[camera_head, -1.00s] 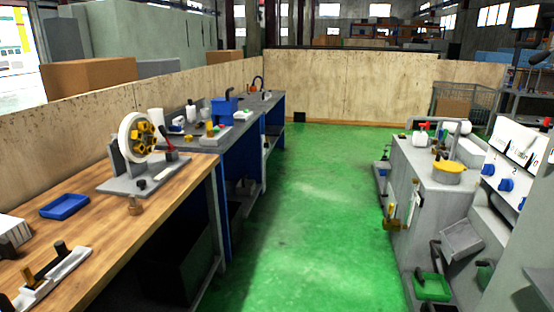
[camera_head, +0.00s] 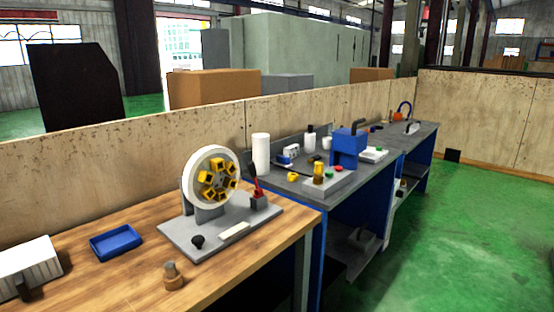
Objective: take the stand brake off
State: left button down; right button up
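On the wooden bench stands a grey stand base (camera_head: 215,238) carrying an upright white wheel (camera_head: 211,176) with several yellow blocks around its hub. At the right of the base is a small brake block with a red-and-black lever (camera_head: 257,186); the lever stands up, leaning slightly left. A black knob (camera_head: 197,241) and a pale bar (camera_head: 234,232) are at the front of the base. Neither of my grippers shows in this view.
A blue tray (camera_head: 116,242), a small brown fitting (camera_head: 173,277) and a white ribbed block (camera_head: 28,266) are on the wooden bench (camera_head: 131,281). Behind it, a grey bench holds a blue machine (camera_head: 348,147) and small items. Green floor (camera_head: 445,240) at the right is clear.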

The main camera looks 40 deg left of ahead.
aim_at(254, 177)
jog(key=i+u, duration=0.15)
jog(key=i, duration=0.25)
jog(key=i+l+u, duration=0.15)
jog(key=i, duration=0.3)
jog(key=i+l+u, duration=0.15)
jog(key=i, duration=0.25)
jog(key=i+l+u, duration=0.15)
jog(key=i, duration=0.25)
jog(key=i+l+u, duration=0.25)
jog(key=u, duration=0.25)
jog(key=i+l+u, duration=0.7)
jog(key=l+u, duration=0.3)
jog(key=i+l+u, duration=0.15)
jog(key=l+u, duration=0.85)
jog(key=l, duration=0.55)
